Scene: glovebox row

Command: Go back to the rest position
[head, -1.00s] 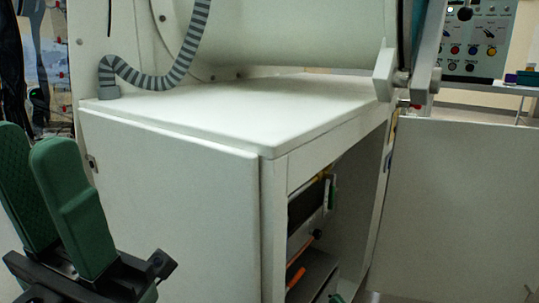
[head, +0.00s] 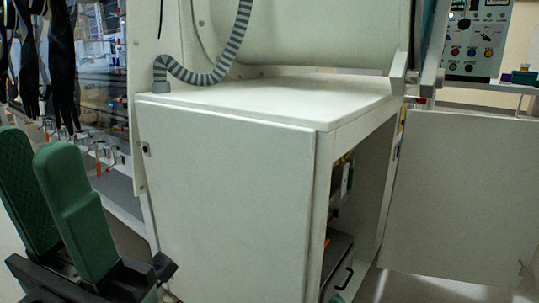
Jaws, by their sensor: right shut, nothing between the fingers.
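The cabinet's right side is open, with a drawer (head: 335,262) and several items inside. An open white door panel (head: 455,195) stands at the right. A grey striped hose (head: 205,77) rises from the cabinet top. Black gloves (head: 62,70) hang at the left.

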